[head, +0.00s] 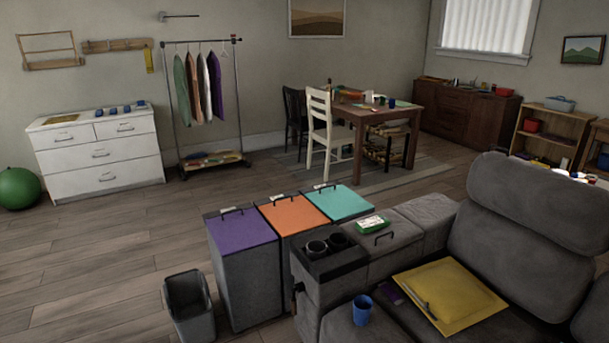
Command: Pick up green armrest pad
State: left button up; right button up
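A small green pad-like item (372,224) with a pale top lies on the grey armrest console (405,240) of the sofa, just behind a dark handle. It looks like the green armrest pad, but it is too small to make out its details. Neither of my grippers shows in the head view.
Bins with purple (240,232), orange (292,214) and teal (340,202) lids stand left of the console. Open wooden floor (100,260) lies further left, beyond an open grey bin (189,308).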

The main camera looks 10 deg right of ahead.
aim_at(370, 223)
jog(key=i+j+z, duration=0.15)
jog(key=i+z, duration=0.25)
jog(key=i+j+z, duration=0.15)
jog(key=z, duration=0.25)
jog(key=i+j+z, duration=0.2)
jog(key=j+z, duration=0.2)
jog(key=i+j+z, duration=0.2)
jog(key=j+z, duration=0.2)
jog(key=i+j+z, duration=0.15)
jog(key=j+z, duration=0.25)
jog(key=j, duration=0.3)
jog(key=j+z, duration=0.45)
jog(key=j, duration=0.3)
jog(key=j+z, duration=0.4)
jog(key=j, duration=0.35)
jog(key=k, duration=0.05)
